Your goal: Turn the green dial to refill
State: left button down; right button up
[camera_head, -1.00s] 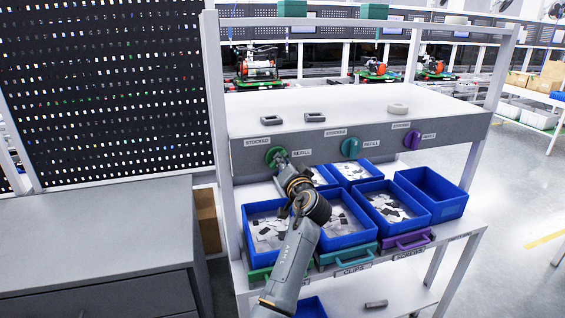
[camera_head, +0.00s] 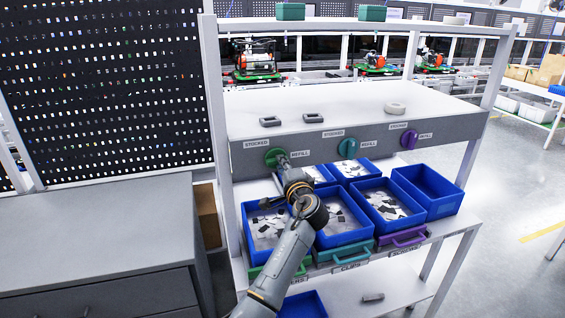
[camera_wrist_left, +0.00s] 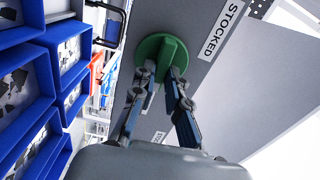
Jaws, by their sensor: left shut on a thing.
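The green dial (camera_head: 272,155) is on the front panel of the shelf, between a STOCKED label (camera_head: 270,144) on its upper left and a REFILL label (camera_head: 299,154) on its right. My left gripper (camera_head: 281,159) reaches up to it from below. In the left wrist view, its two fingers (camera_wrist_left: 163,80) are shut on the raised grip of the green dial (camera_wrist_left: 160,44), one on each side. The grip is partly hidden between the fingers, and its exact angle is hard to tell. My right gripper is not in view.
A teal dial (camera_head: 347,148) and a purple dial (camera_head: 408,139) sit farther right on the same panel. Blue bins (camera_head: 345,239) with flat parts stand below, close to my left arm. A grey cabinet (camera_head: 95,240) is at left.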

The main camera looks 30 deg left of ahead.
pick_arm(q)
jog(key=shift+a+r+m, duration=0.1)
jog(key=shift+r+m, duration=0.15)
jog(key=shift+m, duration=0.05)
dwell(0.4)
jog(key=c, duration=1.4)
grip_release()
jog(key=shift+c, duration=0.2)
jog(key=shift+o, duration=0.5)
jog(key=shift+a+f, duration=0.1)
jog(key=shift+f, duration=0.1)
jog(key=v, duration=1.2)
